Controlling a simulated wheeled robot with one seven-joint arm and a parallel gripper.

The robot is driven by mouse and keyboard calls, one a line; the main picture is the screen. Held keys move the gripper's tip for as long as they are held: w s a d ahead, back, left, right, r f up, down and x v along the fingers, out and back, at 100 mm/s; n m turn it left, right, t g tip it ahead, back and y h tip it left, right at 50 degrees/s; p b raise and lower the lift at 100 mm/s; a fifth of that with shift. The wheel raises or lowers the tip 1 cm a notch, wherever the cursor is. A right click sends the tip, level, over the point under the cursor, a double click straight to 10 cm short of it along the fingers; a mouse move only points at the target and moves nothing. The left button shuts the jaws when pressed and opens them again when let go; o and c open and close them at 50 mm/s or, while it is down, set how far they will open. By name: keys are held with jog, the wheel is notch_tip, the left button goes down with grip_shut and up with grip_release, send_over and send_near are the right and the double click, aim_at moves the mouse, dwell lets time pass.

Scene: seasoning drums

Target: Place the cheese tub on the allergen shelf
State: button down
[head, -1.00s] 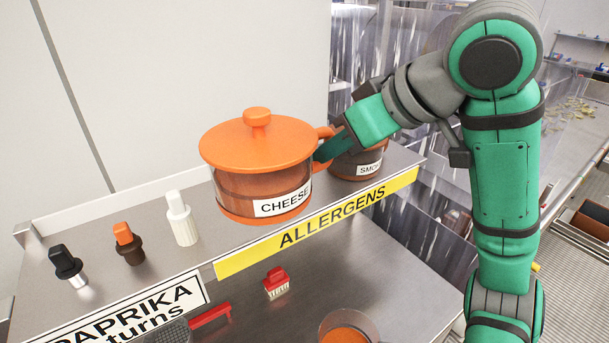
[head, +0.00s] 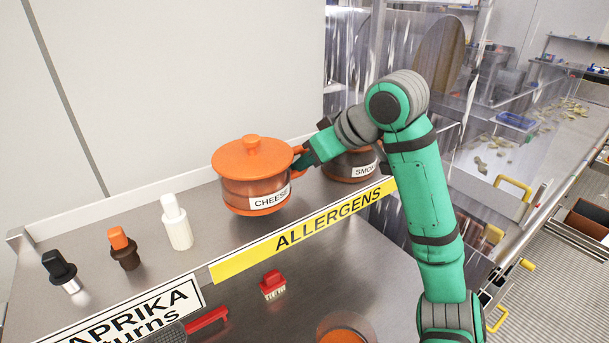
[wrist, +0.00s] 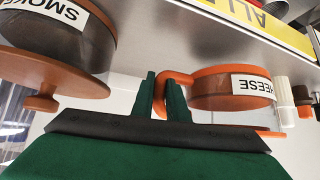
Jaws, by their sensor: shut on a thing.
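The cheese tub (head: 240,195) is a brown-orange pot with an orange lid, a side handle and a CHEESE label. It is upright at the allergen shelf (head: 310,215), behind the yellow ALLERGENS strip. I cannot tell whether its base touches the steel or is just above it. My gripper (head: 304,160) comes from the right and is shut on the tub's handle. In the wrist view, which is upside down, the fingers (wrist: 160,88) close around the orange handle of the cheese tub (wrist: 215,95).
A tub labelled SMO… (head: 350,170) stands on the shelf just right of my gripper; its label reads SMOKE in the wrist view. White (head: 176,225), orange-capped (head: 124,250) and black-capped (head: 62,272) bottles stand left. A red brush (head: 272,286) lies on the lower surface.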

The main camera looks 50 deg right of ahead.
jog(key=shift+w+d+f, duration=0.15)
jog(key=shift+f, duration=1.7)
jog(key=c, duration=1.7)
grip_release()
jog(key=shift+c, duration=0.2)
jog(key=shift+r, duration=0.25)
jog(key=d+v, duration=0.1)
jog(key=v, duration=1.1)
jog(key=shift+a, duration=0.5)
jog(key=shift+f, duration=0.1)
